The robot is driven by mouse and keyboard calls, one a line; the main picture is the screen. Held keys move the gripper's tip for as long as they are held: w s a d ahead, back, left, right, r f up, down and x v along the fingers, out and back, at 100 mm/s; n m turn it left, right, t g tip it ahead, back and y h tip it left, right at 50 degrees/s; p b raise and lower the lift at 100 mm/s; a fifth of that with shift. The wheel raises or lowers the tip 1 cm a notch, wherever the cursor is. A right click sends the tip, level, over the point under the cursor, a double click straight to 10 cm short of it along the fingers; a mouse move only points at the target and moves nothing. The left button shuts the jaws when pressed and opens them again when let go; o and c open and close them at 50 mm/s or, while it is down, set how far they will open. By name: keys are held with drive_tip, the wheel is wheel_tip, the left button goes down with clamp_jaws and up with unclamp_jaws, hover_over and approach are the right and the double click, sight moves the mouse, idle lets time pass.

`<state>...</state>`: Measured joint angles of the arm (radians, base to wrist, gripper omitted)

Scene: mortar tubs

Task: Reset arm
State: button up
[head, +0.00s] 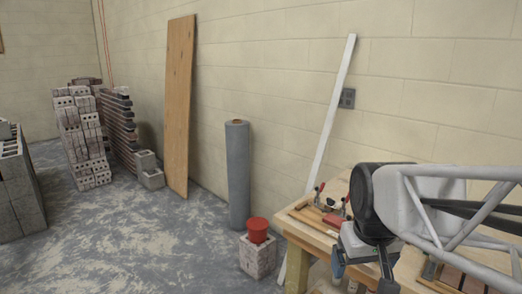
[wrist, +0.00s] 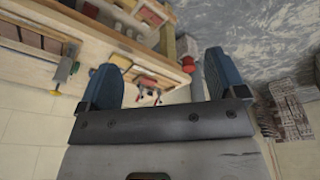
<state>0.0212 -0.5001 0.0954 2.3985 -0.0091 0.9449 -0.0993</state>
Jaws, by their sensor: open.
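My gripper (head: 362,277) is at the right of the head view, over the front part of the wooden workbench (head: 292,228). In the wrist view, its two blue fingers stand wide apart with nothing held between them (wrist: 160,76). A red tub (head: 257,230) sits on a concrete block (head: 257,257) on the floor, left of the bench and apart from my gripper. The red tub also shows small in the wrist view (wrist: 188,63), close to the right finger. My arm hides much of the bench top in the head view.
Red-handled clamps (head: 318,195) and a red item (head: 333,220) lie on the bench. A trowel (wrist: 66,66) shows in the wrist view. A grey roll (head: 237,175), a plywood sheet (head: 179,105) and a white plank (head: 332,105) stand by the wall. Floor at left centre is clear.

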drive_tip(key=s+f+m, duration=0.1)
drive_tip(key=s+f, duration=0.1)
drive_tip(key=s, duration=0.6)
drive_tip(key=shift+a+f, duration=0.25)
drive_tip(key=shift+f, duration=0.05)
drive_tip(key=shift+w, duration=0.1)
idle(0.6)
